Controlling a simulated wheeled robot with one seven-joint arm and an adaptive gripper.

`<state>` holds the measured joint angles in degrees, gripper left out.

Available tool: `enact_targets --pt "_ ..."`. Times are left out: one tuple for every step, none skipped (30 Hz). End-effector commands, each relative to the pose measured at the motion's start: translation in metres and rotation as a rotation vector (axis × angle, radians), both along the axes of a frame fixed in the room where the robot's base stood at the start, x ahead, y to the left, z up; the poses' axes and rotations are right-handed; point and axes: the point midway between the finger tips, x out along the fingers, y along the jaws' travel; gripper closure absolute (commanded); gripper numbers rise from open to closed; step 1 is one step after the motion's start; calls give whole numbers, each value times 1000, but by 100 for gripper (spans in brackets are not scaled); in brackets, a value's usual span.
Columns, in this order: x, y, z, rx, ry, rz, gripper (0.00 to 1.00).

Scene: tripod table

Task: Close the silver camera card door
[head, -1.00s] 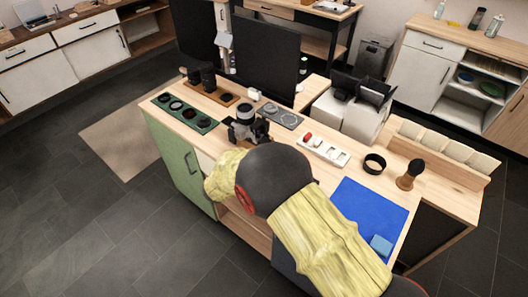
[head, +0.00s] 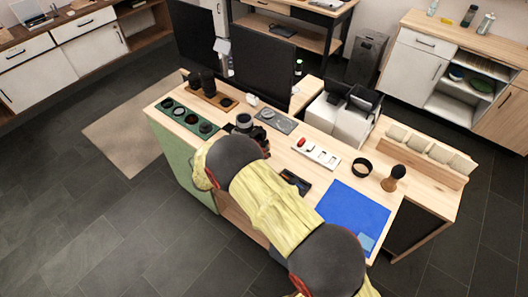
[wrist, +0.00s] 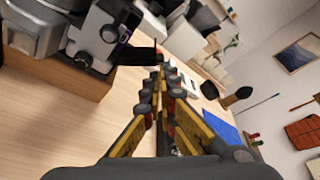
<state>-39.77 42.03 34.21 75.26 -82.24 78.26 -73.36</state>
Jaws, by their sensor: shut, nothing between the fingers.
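The silver and black camera (wrist: 110,25) sits on a wooden block (wrist: 60,80), close at the upper left of the wrist view. A dark flat piece (wrist: 137,56) juts from its side toward my fingers; I cannot tell whether this is the card door. My gripper (wrist: 160,68) is shut and empty, to the right of the camera and low over the wooden top. Contact with the dark piece cannot be told. In the head view the camera (head: 246,124) stands partly hidden behind my arm.
A white strip (head: 316,153), a black ring (head: 362,167), a brush (head: 393,178) and a blue mat (head: 350,206) lie to the right on the table. A green lens tray (head: 187,117) is at the left.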

Motion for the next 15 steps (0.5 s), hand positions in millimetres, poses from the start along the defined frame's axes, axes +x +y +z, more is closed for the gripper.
enact_targets --pt "0 1 4 -34 27 0 100" --pt "1 2 5 -56 45 -1 100" --pt "2 2 7 -85 67 0 100" --pt "2 3 8 -108 85 0 100" --pt "2 4 10 -131 102 0 100" --pt "3 4 11 -162 125 0 100" --pt "4 5 12 -183 144 0 100" --pt "4 6 13 -206 161 1 100" --pt "5 7 15 -236 183 0 100" --pt "6 8 16 -258 200 0 100" --pt "6 8 17 -281 219 -1 100" --pt "7 9 18 -310 243 0 100" --pt "8 10 19 -331 259 -1 100" --pt "8 11 20 -354 276 -1 100" --pt "9 12 21 -381 298 -1 100"
